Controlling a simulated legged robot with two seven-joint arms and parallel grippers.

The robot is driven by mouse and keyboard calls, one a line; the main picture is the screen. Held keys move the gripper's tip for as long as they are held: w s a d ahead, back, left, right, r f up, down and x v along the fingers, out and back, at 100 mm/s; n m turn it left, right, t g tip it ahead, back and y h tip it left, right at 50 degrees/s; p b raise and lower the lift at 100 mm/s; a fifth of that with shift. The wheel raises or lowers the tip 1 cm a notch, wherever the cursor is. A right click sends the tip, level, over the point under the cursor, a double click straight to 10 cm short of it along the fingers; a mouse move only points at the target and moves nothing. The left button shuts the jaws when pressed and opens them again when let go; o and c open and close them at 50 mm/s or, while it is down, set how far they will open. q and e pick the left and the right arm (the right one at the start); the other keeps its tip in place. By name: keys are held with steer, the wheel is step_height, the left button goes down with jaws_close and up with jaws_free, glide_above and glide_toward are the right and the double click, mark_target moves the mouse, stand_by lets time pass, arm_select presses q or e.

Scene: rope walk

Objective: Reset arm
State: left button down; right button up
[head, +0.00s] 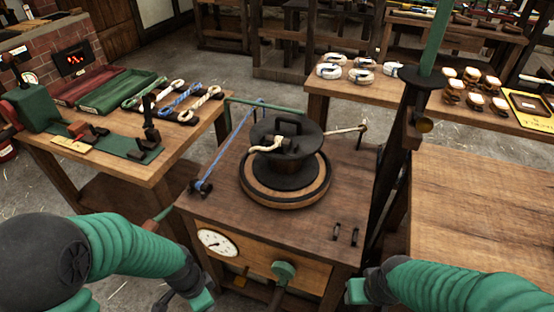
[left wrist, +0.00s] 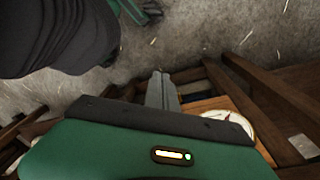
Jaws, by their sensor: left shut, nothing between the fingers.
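My left arm reaches in from the lower left in the head view, and its gripper (head: 168,298) hangs low beside the front left of the wooden machine stand (head: 235,190). In the left wrist view the left gripper's grey fingers (left wrist: 161,90) are together with nothing between them, pointing down past the stand's front toward the floor. My right arm comes in from the lower right. Its green wrist end (head: 357,291) is in front of the stand's right side, and its fingers are not clear.
The stand carries a black capstan drum (head: 287,155), with a dial (head: 218,243) on its front. A left bench (head: 150,175) holds trays and rope loops. A right bench (head: 480,225) has a bare top; another behind it (head: 400,100) holds coils. A post (head: 400,150) rises between.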

arm_select(q)
step_height(320, 180, up, 30)
steer(key=a+n+t+y+p, duration=0.1)
steer(key=n+p, duration=0.9)
steer(key=p, duration=1.2)
steer(key=shift+s+t, duration=0.35)
steer(key=shift+t, duration=0.35)
